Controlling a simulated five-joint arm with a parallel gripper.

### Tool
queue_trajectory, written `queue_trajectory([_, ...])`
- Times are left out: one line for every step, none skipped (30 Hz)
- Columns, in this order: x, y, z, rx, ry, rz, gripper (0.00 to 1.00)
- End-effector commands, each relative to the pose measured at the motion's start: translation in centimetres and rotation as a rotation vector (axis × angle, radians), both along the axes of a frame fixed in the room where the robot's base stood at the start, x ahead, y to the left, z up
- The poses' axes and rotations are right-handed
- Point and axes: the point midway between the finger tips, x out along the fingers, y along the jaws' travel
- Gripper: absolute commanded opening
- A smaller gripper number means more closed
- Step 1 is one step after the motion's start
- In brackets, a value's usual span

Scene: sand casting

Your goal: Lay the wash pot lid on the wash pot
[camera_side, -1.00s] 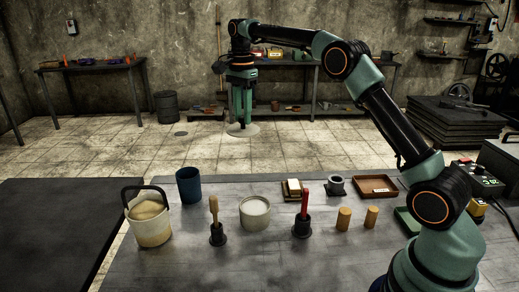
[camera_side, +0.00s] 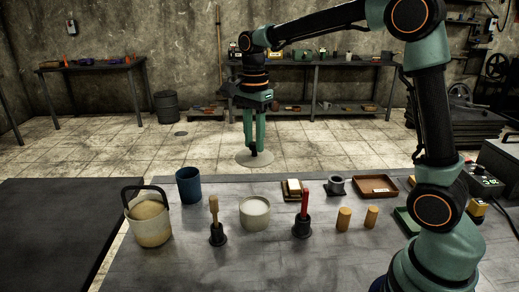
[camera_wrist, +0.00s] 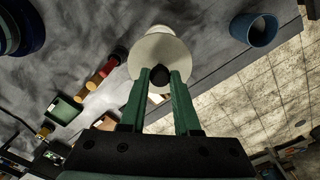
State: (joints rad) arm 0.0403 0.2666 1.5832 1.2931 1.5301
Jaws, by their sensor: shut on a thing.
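My gripper (camera_side: 254,148) is shut on the dark knob of the wash pot lid (camera_side: 241,160), a pale, flat disc hanging level in the air. In the side view the lid appears above and behind the wash pot (camera_side: 255,215), a white round pot with pale contents standing open on the table. In the wrist view the fingers of my gripper (camera_wrist: 160,76) close on the black knob of the lid (camera_wrist: 153,52). A pale rounded shape beyond the lid, probably the pot, is mostly hidden by it.
The grey table (camera_side: 200,270) holds a bucket (camera_side: 150,230) with a raised handle, a blue cup (camera_side: 189,186), a wooden-handled tool (camera_side: 214,215), a red-handled tool (camera_side: 304,210), two wooden cylinders (camera_side: 344,219) and a brown tray (camera_side: 375,186). These stand around the pot.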

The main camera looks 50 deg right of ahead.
Motion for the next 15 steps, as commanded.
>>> queue_trajectory([-0.1, 0.0, -1.4, 0.000, 0.006, 0.000, 0.00])
queue_trajectory([-0.1, 0.0, -2.1, 0.000, 0.006, 0.000, 0.00])
queue_trajectory([-0.1, 0.0, -3.1, 0.000, 0.006, 0.000, 0.00])
queue_trajectory([-0.1, 0.0, -3.8, 0.000, 0.006, 0.000, 0.00])
queue_trajectory([-0.1, 0.0, -4.5, 0.000, 0.007, 0.000, 0.00])
queue_trajectory([-0.1, 0.0, -5.5, 0.000, 0.007, 0.000, 0.00])
queue_trajectory([-0.1, 0.0, -6.2, 0.000, 0.006, 0.000, 0.00])
queue_trajectory([-0.1, 0.0, -6.9, 0.000, 0.006, 0.000, 0.00])
queue_trajectory([-0.1, 0.0, -7.7, 0.000, 0.006, 0.000, 0.00])
queue_trajectory([-0.1, 0.0, -8.2, 0.000, 0.004, 0.000, 0.00])
queue_trajectory([-0.1, 0.0, -8.7, 0.000, 0.004, 0.000, 0.00])
queue_trajectory([-0.1, 0.0, -9.2, 0.000, 0.004, 0.000, 0.00])
queue_trajectory([0.0, 0.0, -9.6, 0.000, 0.003, 0.000, 0.00])
queue_trajectory([0.0, 0.0, -9.8, 0.000, 0.002, 0.000, 0.00])
queue_trajectory([0.0, 0.0, -10.1, 0.000, 0.001, 0.000, 0.00])
